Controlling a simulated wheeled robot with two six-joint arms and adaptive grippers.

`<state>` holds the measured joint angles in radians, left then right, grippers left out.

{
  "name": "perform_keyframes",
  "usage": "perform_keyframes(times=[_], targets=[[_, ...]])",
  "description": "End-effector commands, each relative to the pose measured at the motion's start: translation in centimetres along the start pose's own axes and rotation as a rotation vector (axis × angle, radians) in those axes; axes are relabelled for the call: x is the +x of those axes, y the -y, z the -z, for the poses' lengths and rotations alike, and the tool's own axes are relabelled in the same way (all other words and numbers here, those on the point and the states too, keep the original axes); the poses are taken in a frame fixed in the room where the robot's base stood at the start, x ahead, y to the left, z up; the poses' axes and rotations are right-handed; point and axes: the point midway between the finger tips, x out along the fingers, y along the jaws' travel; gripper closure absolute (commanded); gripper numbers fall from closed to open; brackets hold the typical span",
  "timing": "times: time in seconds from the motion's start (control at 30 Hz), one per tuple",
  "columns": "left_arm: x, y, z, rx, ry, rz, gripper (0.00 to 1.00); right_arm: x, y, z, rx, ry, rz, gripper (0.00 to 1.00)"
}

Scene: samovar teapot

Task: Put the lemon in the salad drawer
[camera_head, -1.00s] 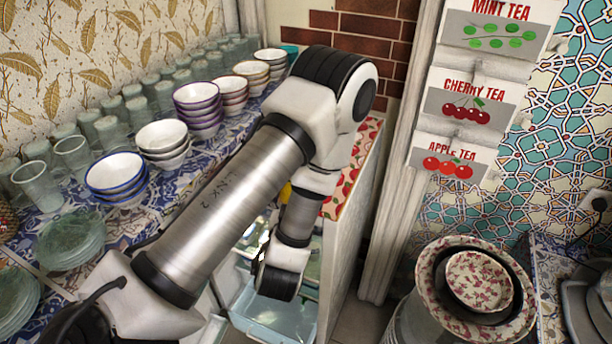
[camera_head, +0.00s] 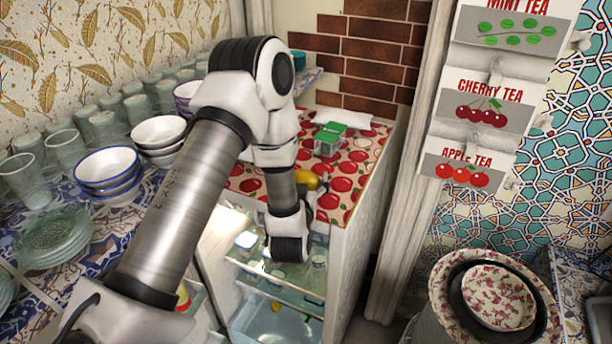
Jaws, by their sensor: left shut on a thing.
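A yellow thing (camera_head: 308,180), which may be the lemon, shows partly behind my left forearm at the fridge's patterned top. The salad drawer appears to be the clear bluish bin (camera_head: 268,322) low in the fridge, below my left gripper and apart from it. How far it is pulled out is unclear. My right gripper is out of view.
The red-patterned fridge top (camera_head: 357,165) holds a green-lidded box (camera_head: 329,138). Bowls (camera_head: 108,176), glasses and plates (camera_head: 55,237) crowd the left counter. A white post (camera_head: 410,170) stands right of the fridge. Patterned crockery (camera_head: 497,297) is stacked at lower right.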

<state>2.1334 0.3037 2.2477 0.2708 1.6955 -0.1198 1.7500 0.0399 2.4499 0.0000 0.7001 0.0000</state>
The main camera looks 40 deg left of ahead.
Motion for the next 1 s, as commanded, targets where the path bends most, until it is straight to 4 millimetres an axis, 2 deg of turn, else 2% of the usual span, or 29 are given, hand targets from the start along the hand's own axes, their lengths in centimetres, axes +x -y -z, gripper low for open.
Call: perform_keyframes(times=[0.23, 0.27, 0.3, 0.33, 0.73, 0.87, 1.0], targets=[[0.0, 0.0, -0.4, -0.001, -0.001, 0.001, 0.6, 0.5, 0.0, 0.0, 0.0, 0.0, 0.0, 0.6], [0.0, 0.0, -0.4, -0.001, -0.001, 0.001, 0.19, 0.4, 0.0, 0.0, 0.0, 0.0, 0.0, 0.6], [0.0, 0.0, -0.3, -0.001, -0.001, 0.001, 0.05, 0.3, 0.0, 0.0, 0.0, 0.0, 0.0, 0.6], [0.0, 0.0, -0.2, -0.001, -0.001, 0.001, 0.0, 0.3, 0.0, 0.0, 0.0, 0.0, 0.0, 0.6], [-0.1, 0.0, 0.2, -0.001, -0.001, 0.0, 0.0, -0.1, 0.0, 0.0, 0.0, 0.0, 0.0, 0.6], [-2.1, -0.1, -0.3, 0.001, 0.001, -0.002, 0.0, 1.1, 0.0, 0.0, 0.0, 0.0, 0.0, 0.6], [-5.8, -0.1, -0.5, 0.004, 0.001, -0.004, 0.0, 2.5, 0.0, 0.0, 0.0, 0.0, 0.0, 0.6]])
